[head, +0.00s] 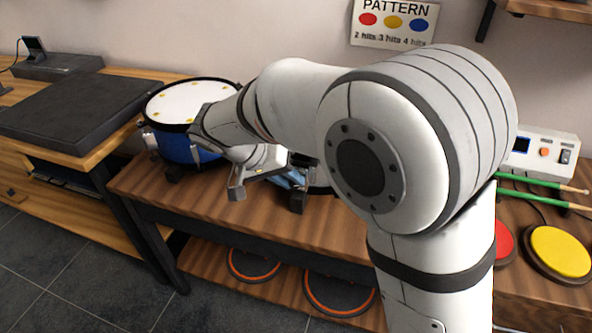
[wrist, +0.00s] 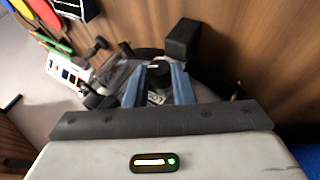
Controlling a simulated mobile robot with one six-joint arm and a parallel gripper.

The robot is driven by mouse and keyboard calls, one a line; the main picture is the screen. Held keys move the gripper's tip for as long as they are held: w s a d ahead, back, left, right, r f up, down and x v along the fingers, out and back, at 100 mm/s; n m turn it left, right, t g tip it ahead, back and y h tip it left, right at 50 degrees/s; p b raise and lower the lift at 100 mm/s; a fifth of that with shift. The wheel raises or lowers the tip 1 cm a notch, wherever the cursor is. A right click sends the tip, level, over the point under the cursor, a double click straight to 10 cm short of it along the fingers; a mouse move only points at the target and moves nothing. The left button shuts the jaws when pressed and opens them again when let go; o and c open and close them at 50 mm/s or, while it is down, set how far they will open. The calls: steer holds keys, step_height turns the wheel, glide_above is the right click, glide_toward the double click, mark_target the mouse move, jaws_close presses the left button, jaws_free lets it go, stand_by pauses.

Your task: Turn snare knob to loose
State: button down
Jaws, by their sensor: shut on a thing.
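The snare knob (wrist: 158,69) is a small dark round piece with a pale mark, seen in the wrist view between the fingers. My gripper (wrist: 157,84) is shut on it, with one blue-grey finger on each side. In the head view, my gripper (head: 293,181) is low at a dark-rimmed drum (head: 320,189), mostly hidden behind my arm. The knob itself is hidden in that view. I cannot tell the knob's setting.
A blue drum (head: 185,102) with a white head stands left on the wooden bench (head: 195,196). Green sticks (head: 540,190) and a yellow pad (head: 559,251) lie right, below a white control box (head: 545,147). A black block (wrist: 181,39) stands close to the fingers.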

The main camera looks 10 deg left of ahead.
steer(key=n+h+p, duration=0.1)
steer(key=h, duration=0.2)
steer(key=f+n+h+p, duration=0.1)
steer(key=h+p, duration=0.1)
steer(key=h, duration=0.2)
steer(key=a+f+n+t+h+p, duration=0.1)
steer(key=h+p, duration=0.1)
steer(key=h, duration=0.1)
steer(key=shift+h, duration=0.4)
stand_by(0.4)
steer(key=c, duration=1.2)
jaws_free()
steer(key=shift+c, duration=0.2)
steer(key=shift+a+p, duration=0.1)
steer(key=shift+p, duration=0.2)
